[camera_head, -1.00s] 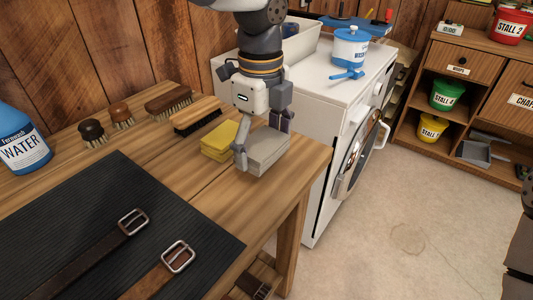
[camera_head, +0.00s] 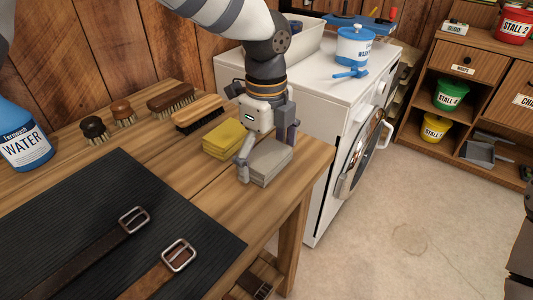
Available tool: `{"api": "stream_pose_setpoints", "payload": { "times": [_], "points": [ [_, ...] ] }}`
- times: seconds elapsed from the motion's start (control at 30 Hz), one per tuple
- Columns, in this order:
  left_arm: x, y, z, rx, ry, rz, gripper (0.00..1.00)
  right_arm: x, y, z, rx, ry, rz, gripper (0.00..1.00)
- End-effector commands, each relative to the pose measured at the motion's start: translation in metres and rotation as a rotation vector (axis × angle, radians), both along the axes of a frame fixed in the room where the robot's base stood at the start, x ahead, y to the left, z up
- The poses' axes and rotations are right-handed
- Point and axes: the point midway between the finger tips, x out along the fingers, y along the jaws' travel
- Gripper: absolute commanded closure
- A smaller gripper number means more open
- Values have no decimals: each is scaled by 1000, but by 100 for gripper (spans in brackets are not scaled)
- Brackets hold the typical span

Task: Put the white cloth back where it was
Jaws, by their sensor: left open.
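The white cloth (camera_head: 267,165) shows as a folded, pale grey-white stack near the right edge of the wooden table (camera_head: 200,185). It lies just right of a yellow folded stack (camera_head: 222,140), with a narrow gap between them. My left gripper (camera_head: 268,152) is open and points down over the white cloth. One finger is at the cloth's left side and the other is behind its far right side. Whether either finger touches the cloth I cannot tell. My right gripper is not in view.
Several brushes (camera_head: 198,113) line the back of the table. A black mat (camera_head: 85,235) with buckled leather straps covers the front left. A white washing machine (camera_head: 325,95) stands beyond the table's right edge.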

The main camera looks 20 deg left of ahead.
Motion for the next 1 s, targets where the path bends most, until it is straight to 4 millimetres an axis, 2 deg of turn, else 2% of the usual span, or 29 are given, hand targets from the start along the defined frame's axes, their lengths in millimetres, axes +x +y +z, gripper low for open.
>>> {"api": "stream_pose_setpoints", "payload": {
  "times": [0.17, 0.4, 0.6, 0.73, 1.0],
  "points": [
    [1, 0, 10, -1, -4, 0, 0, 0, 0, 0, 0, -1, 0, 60],
    [1, 0, 75, -2, -7, 2, 0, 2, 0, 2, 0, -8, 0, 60],
    [0, 0, 114, -1, -2, 2, 0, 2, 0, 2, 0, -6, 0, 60],
    [0, 0, 123, -1, 1, 1, 0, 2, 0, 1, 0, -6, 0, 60],
    [-1, 0, 124, 0, 2, 0, 0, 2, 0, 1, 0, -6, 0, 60]
  ]
}}
